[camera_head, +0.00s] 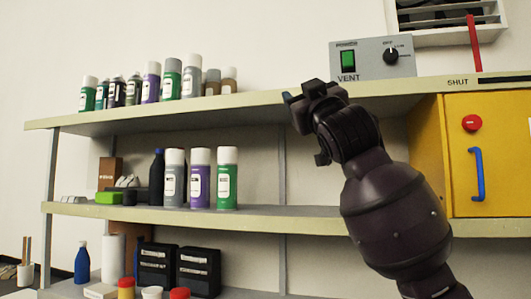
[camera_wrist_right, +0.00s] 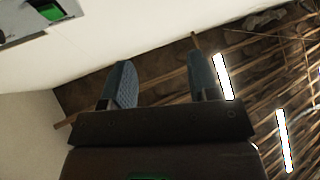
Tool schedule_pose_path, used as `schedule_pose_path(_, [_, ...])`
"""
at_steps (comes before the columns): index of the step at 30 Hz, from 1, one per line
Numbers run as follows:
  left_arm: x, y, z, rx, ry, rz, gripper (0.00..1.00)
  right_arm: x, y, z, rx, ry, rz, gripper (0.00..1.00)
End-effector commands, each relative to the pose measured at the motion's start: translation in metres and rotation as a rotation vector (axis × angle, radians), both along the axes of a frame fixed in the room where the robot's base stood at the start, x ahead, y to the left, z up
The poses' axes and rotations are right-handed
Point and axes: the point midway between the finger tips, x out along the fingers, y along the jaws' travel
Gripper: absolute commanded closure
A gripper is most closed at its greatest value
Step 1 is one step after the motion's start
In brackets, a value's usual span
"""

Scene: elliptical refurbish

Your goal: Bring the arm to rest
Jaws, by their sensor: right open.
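My right arm (camera_head: 395,215) comes up from the lower right in the head view. Its right gripper (camera_head: 302,98) is raised in front of the top shelf's edge, left of the vent control box. In the right wrist view the two blue-grey fingers of the right gripper (camera_wrist_right: 162,80) stand apart with nothing between them. My left arm and gripper are not in view.
The top shelf (camera_head: 240,107) and middle shelf (camera_head: 100,209) hold several spray cans. The vent box (camera_head: 370,60) has a green switch and black knob. A yellow cabinet (camera_head: 500,140) with a blue handle stands right. Wooden ceiling slats (camera_wrist_right: 270,75) show overhead.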

Motion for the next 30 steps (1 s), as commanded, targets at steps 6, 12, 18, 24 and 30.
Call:
schedule_pose_path(6, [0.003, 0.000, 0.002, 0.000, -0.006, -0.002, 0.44, 0.040, -0.015, -0.106, -0.008, 0.067, 0.029, 0.45])
schedule_pose_path(12, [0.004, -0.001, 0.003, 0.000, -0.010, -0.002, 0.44, 0.060, -0.033, -0.203, 0.000, 0.139, 0.043, 0.45])
schedule_pose_path(18, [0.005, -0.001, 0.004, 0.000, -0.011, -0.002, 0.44, 0.065, -0.054, -0.300, 0.022, 0.227, 0.046, 0.45])
schedule_pose_path(24, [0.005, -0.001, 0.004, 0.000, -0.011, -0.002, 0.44, 0.055, -0.077, -0.397, 0.052, 0.328, 0.036, 0.45])
schedule_pose_path(30, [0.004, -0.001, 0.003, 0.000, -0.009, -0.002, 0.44, 0.032, -0.101, -0.493, 0.088, 0.448, 0.014, 0.45])
